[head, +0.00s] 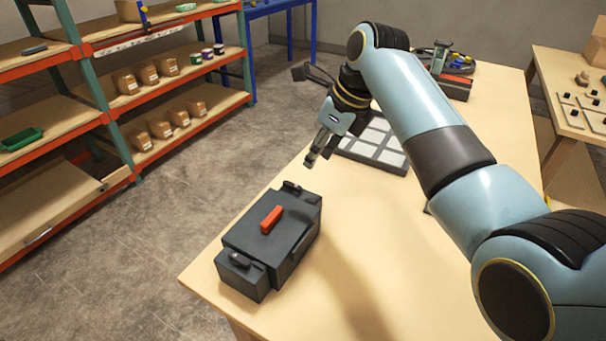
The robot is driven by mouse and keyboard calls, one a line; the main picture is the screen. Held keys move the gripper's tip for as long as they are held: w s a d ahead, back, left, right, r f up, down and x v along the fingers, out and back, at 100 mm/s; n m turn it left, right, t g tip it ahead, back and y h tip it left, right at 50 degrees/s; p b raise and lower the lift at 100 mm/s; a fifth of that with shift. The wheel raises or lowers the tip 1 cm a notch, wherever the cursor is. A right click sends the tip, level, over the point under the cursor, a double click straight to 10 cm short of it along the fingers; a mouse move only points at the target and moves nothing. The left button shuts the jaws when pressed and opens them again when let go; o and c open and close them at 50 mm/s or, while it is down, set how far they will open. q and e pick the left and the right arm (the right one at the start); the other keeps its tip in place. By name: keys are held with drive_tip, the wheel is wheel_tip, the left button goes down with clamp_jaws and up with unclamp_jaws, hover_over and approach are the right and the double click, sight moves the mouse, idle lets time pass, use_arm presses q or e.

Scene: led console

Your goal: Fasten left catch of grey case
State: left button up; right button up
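The dark grey case (275,252) stands on the light wooden table near its left edge, with its lid down and a red-orange bar (271,219) on top. A lower block (242,277) with a small black catch-like part (240,259) sits at its near left end. A similar black part (292,187) shows at its far end. Whether either part is fastened is too small to tell. My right gripper (318,158) hangs above the table beyond the case, apart from it, fingers pointing down; nothing shows in it. My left gripper is out of view.
A tray of pale square pads (374,146) lies behind my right gripper. A dark and red device (455,87) stands at the table's far end. The table (345,270) is bare to the right of the case. Shelves with brown bins (145,80) stand at the left.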

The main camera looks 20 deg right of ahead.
hover_over(299, 187)
drive_tip(key=s+d, duration=0.2)
wheel_tip(299, 187, down, 5)
drive_tip(key=shift+a+r, duration=0.1)
drive_tip(key=shift+a, duration=0.05)
drive_tip(key=x, duration=0.4)
drive_tip(key=shift+w+b, duration=0.15)
drive_tip(key=shift+b, duration=0.15)
drive_tip(key=shift+w+a+f, duration=0.1)
drive_tip(key=shift+w+f, duration=0.05)
drive_tip(key=shift+f, duration=0.35)
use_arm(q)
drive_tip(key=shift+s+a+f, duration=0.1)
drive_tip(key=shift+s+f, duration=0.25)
use_arm(e)
drive_tip(key=shift+c, duration=1.1)
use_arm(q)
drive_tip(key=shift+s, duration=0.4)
use_arm(e)
clamp_jaws()
